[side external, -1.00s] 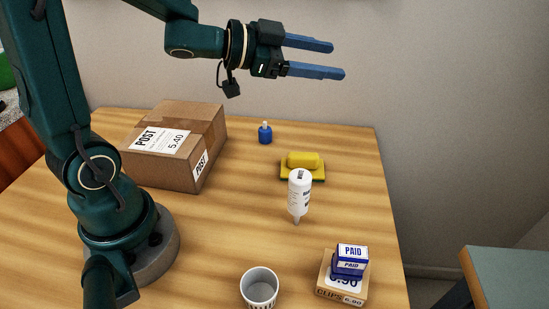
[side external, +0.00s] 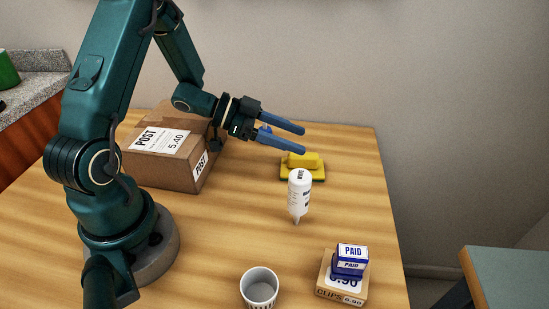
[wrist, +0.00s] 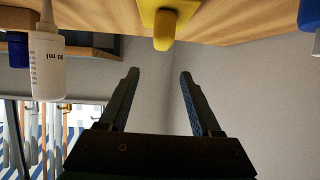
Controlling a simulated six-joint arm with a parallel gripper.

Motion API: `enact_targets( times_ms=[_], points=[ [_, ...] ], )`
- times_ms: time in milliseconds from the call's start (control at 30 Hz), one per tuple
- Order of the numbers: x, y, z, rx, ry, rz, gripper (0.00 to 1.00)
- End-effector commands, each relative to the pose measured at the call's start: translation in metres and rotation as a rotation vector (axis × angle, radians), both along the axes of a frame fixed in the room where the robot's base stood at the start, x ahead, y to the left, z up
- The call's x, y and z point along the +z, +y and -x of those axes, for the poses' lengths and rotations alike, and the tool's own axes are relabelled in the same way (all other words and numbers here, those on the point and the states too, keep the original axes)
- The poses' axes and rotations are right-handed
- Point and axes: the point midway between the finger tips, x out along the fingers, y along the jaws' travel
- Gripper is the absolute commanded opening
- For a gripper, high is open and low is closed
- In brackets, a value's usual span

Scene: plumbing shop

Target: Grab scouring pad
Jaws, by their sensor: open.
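The scouring pad (side external: 288,176) is a flat yellow pad with a dark green underside, lying on the wooden table. A rounded yellow block (side external: 303,159) sits on top of it. In the wrist view, the pad (wrist: 153,12) and the block (wrist: 163,38) show at the top centre, upside down. My gripper (side external: 304,140) is open and empty, with blue fingers pointing right, above the table and just behind and above the pad in the side view. In the wrist view, the gap between the fingertips (wrist: 159,72) lines up below the block, with nothing between them.
A white dropper bottle (side external: 299,196) stands nozzle-down close in front of the pad. A cardboard parcel (side external: 173,148) lies left of my gripper. A blue PAID stamp (side external: 351,261) sits on a clips box (side external: 340,287); a white cup (side external: 259,288) stands nearby. A blue bottle (wrist: 310,14) is near the pad.

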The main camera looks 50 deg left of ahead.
Motion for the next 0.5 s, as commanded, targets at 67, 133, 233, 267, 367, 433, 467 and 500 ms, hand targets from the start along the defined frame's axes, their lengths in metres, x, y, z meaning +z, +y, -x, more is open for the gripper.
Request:
enact_targets(
  times_ms=[67, 133, 233, 267, 367, 433, 467, 500],
  points=[
    [-0.003, 0.000, 0.000, 0.000, 0.001, 0.001, 0.65],
    [-0.009, 0.000, 0.000, 0.002, 0.003, 0.002, 0.65],
    [-0.021, 0.000, 0.001, 0.001, 0.005, 0.003, 0.65],
    [-0.025, 0.000, 0.000, 0.001, 0.005, 0.003, 0.65],
    [-0.037, 0.000, 0.000, 0.002, 0.003, 0.002, 0.65],
    [-0.041, -0.009, -0.008, -0.004, 0.000, 0.000, 0.65],
    [-0.042, -0.011, -0.011, -0.004, 0.000, 0.000, 0.65],
    [-0.044, -0.014, -0.014, -0.004, 0.000, 0.000, 0.65]
  ],
)
